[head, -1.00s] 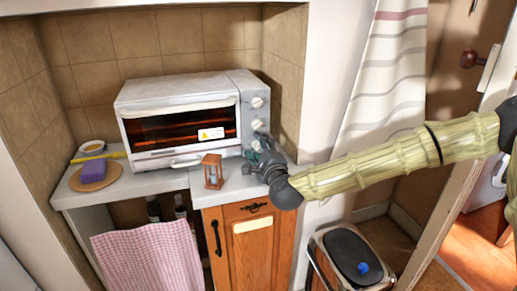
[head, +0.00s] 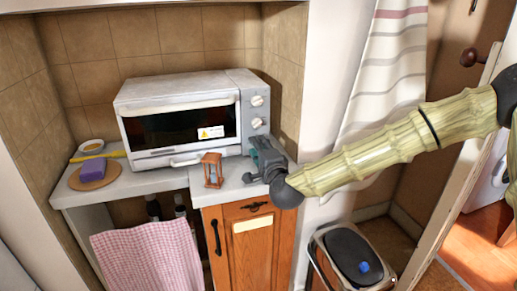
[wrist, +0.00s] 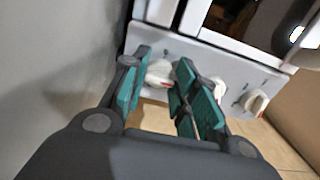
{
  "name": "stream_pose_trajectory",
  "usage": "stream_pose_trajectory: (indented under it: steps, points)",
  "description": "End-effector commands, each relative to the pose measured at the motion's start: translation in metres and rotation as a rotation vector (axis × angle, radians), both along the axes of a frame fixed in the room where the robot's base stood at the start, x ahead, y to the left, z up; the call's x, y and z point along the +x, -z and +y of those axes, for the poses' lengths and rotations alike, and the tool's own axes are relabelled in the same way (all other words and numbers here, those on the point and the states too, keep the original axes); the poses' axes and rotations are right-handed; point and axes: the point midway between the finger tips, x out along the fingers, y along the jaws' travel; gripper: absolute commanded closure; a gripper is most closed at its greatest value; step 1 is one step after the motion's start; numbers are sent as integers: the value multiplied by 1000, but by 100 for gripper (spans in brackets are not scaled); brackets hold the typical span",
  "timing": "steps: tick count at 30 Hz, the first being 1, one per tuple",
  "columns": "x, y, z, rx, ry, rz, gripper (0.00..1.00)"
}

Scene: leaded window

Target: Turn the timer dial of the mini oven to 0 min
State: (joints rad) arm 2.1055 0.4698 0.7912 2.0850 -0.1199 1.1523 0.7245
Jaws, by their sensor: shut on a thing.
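The white mini oven (head: 180,100) stands on the counter with its door shut and its window dark. Its right-hand panel carries a column of dials. The top dial (head: 257,101) and middle dial (head: 257,123) are in plain view. My gripper (head: 260,148) is at the lowest dial, the timer dial, and hides it in the head view. In the wrist view my gripper (wrist: 163,92) has its teal pads on either side of the white timer dial (wrist: 158,73), shut on it. The right finger partly covers the neighbouring dial (wrist: 217,90). The timer's marks are too small to read.
A small wooden lantern (head: 212,170) stands on the counter (head: 232,186) just left of my gripper. A purple sponge (head: 92,169) lies on a round board at the far left. A bin (head: 345,250) stands on the floor at right.

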Motion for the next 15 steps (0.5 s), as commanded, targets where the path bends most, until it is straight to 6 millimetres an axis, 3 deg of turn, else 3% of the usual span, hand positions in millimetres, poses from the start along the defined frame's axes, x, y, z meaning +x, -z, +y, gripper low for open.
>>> stream_pose_trajectory:
  steps: [10, 11, 13, 15]
  points:
    - [0, 1, 0, -14, -1, -3, 96]
    - [0, 0, 0, -14, -1, -3, 66]
    - [0, 0, 0, -14, -1, -3, 53]
    - [0, 0, 0, -13, -1, -3, 50]
